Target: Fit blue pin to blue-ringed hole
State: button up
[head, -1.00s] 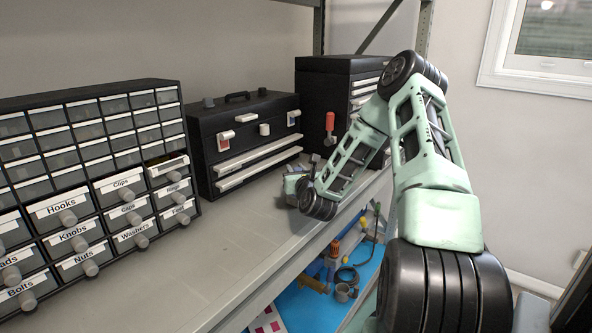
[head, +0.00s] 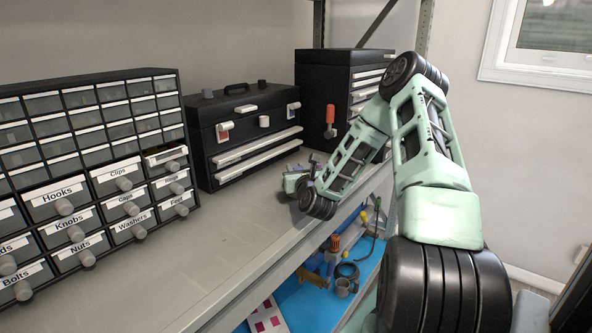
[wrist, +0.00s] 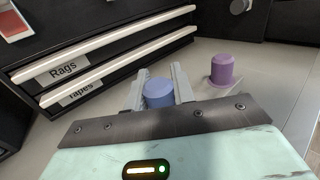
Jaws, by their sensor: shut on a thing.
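In the wrist view the blue pin (wrist: 159,93) is between the two grey fingers of my gripper (wrist: 158,74), which is shut on it. Its round top shows; its lower part is hidden behind the gripper body, so I cannot tell whether it touches the shelf. A purple pin (wrist: 222,70) stands upright to the right of my gripper, apart from it, on a pale base. In the head view my gripper (head: 292,181) is small, low over the shelf in front of the black toolboxes. No blue-ringed hole is visible in either view.
A black toolbox (head: 243,135) with drawers labelled Rags and Tapes in the wrist view stands behind the gripper. A taller black chest (head: 325,95) is at its right. A drawer cabinet (head: 90,160) stands at left. The grey shelf (head: 200,250) is clear in front.

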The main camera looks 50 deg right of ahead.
jog(key=shift+f+b, duration=0.75)
jog(key=shift+f, duration=0.3)
jog(key=shift+f, duration=0.15)
jog(key=o, duration=1.1)
jog(key=shift+c, duration=0.2)
jog(key=b+v, duration=0.1)
jog(key=v, duration=0.3)
jog(key=b+v, duration=0.2)
jog(key=v, duration=0.2)
jog(key=shift+s+a+f, duration=0.15)
jog(key=shift+s+f, duration=0.1)
jog(key=shift+s, duration=0.05)
jog(key=s+a+p, duration=0.1)
jog(key=s+r+p, duration=0.1)
jog(key=p, duration=0.1)
jog(key=shift+s+a, duration=0.4)
jog(key=p+v, duration=0.2)
jog(key=p, duration=0.4)
jog(key=shift+s+a, duration=0.2)
jog(key=shift+f+p+v, duration=0.15)
jog(key=shift+p+v, duration=0.3)
jog(key=shift+v, duration=0.25)
jog(key=shift+f+p+v, duration=0.2)
jog(key=shift+p+v, duration=0.25)
jog(key=shift+v, duration=0.3)
